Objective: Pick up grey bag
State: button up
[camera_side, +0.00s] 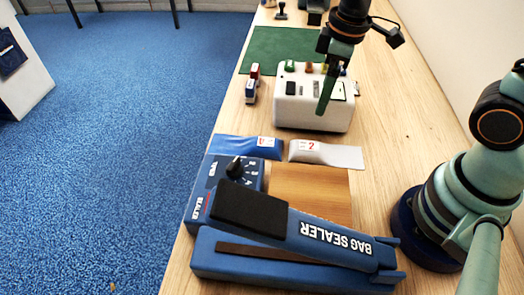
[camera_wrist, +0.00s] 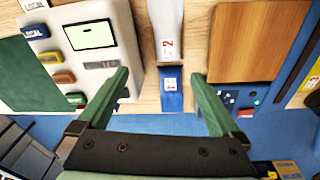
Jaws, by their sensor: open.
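The grey bag (camera_side: 340,156) is a flat pouch with a red-and-white "2" label, lying on the wooden bench between the white machine and the brown board. In the wrist view the grey bag (camera_wrist: 166,18) is at the top centre, beyond my fingertips. A blue bag (camera_side: 232,146) with a similar label lies end to end with it; in the wrist view the blue bag (camera_wrist: 172,100) shows in the gap between my fingers. My gripper (camera_side: 322,110) is open and empty, raised in front of the white machine in the side view. Its spread green fingers (camera_wrist: 160,76) touch neither bag.
The white machine (camera_side: 312,118) with coloured buttons stands behind the bags. The blue bag sealer (camera_side: 300,262) and brown board (camera_side: 315,190) are in front. Small stamps (camera_side: 251,90) and a green mat (camera_side: 265,52) lie farther back. The bench's left edge drops to blue carpet.

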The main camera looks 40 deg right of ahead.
notch_tip(320, 180, down, 4)
jog(key=a+n+g, duration=0.1)
jog(key=n, duration=0.1)
send_over(313, 147)
jog(key=f, duration=0.6)
jog(key=shift+a+f, duration=0.2)
jog(key=shift+a, duration=0.1)
jog(key=f, duration=0.4)
jog(key=shift+s+d, duration=0.1)
jog(key=shift+d, duration=0.25)
jog(key=shift+f, duration=0.7)
jog(key=c, duration=1.4)
jog(key=shift+r, duration=0.1)
